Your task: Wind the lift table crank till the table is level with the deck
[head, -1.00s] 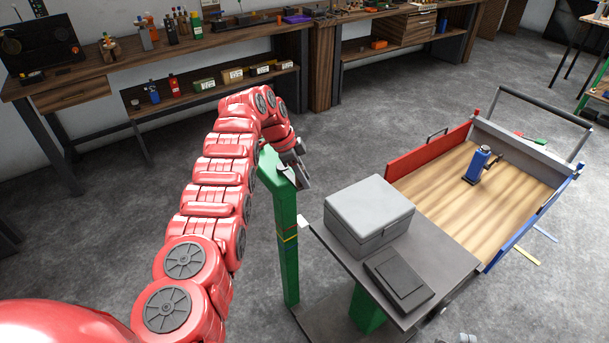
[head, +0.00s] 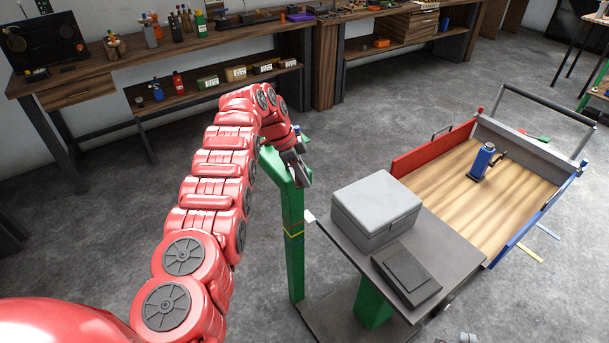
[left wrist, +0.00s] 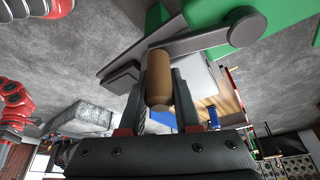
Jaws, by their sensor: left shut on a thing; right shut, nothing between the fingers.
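My left gripper (head: 298,172) is at the top of the lift table's green post (head: 292,225). In the left wrist view it is shut on the brown crank handle (left wrist: 159,80), which stands between its fingers. The grey crank arm (left wrist: 195,42) runs from the handle to a round hub beside the green post. The dark lift table top (head: 455,255) carries a grey box (head: 376,205) and a flat dark case (head: 407,272). The wooden deck (head: 440,190) lies right beyond it; I cannot tell their exact height difference. My right gripper (head: 466,338) barely shows at the bottom edge, shut and empty.
The deck's cart has a red side (head: 430,149), a blue side and a grey end wall. A blue jack (head: 482,162) stands on the deck. A workbench (head: 230,30) with bottles and boxes lines the back wall. Grey floor lies open between.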

